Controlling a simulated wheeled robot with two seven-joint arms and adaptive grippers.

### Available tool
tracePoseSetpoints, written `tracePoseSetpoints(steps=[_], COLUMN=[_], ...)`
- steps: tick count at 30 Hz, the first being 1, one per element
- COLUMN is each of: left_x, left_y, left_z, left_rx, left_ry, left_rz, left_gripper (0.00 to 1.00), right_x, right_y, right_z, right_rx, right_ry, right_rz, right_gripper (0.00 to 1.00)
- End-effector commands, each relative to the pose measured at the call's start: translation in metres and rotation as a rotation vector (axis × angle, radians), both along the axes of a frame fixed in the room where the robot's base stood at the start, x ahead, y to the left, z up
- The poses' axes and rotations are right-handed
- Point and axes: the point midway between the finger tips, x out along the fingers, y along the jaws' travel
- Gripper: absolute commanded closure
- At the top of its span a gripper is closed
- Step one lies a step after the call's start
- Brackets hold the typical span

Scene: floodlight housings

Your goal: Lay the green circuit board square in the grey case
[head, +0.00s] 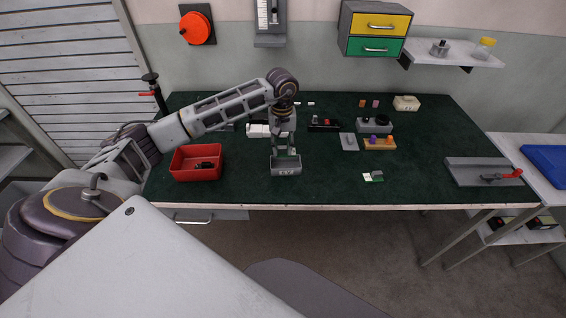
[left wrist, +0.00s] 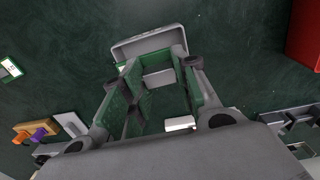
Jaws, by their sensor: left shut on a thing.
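The grey case (head: 285,169) with dark lettering on its front stands near the front edge of the green bench top. It also shows in the left wrist view (left wrist: 150,38), just beyond the fingertips. My left gripper (head: 286,153) points down at the case, its fingers at the case's opening. My right gripper is not in view.
A red bin (head: 196,170) stands left of the case. A small green and white card (head: 373,176) lies to the right. Behind it are a grey plate (head: 349,142) and an orange block with pegs (head: 380,143). A grey plate with a red-handled clamp (head: 484,172) is at far right.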

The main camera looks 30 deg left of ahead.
Motion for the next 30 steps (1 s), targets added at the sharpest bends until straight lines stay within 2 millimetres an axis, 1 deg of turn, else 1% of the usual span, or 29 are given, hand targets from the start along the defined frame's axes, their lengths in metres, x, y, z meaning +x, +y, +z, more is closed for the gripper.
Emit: tracePoseSetpoints(steps=[1, 6, 9, 16, 23, 26, 30], left_x=[-0.001, -0.001, 0.0, 0.0, 0.0, 0.0, -0.001], left_y=[0.0, 0.0, 0.0, 0.0, 0.0, 0.0, 0.0], left_z=[-0.007, -0.029, -0.037, -0.041, -0.043, -0.05, -0.065], left_rx=[-0.001, -0.001, -0.001, 0.0, -0.001, -0.001, -0.001], left_ry=[0.004, 0.003, 0.001, 0.0, 0.001, 0.002, 0.003], left_rz=[0.0, 0.002, 0.001, 0.001, 0.001, 0.001, 0.001], left_gripper=[0.96, 0.96, 0.96, 0.96, 0.96, 0.96, 0.96], right_x=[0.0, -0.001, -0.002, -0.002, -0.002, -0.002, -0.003], right_y=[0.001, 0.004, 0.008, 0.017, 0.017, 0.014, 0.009], right_z=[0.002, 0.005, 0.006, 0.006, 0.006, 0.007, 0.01], right_rx=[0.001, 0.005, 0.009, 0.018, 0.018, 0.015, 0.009], right_ry=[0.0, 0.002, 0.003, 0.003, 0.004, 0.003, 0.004], right_rz=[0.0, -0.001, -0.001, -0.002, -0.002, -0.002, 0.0], right_gripper=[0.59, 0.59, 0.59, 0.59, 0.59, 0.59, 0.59])
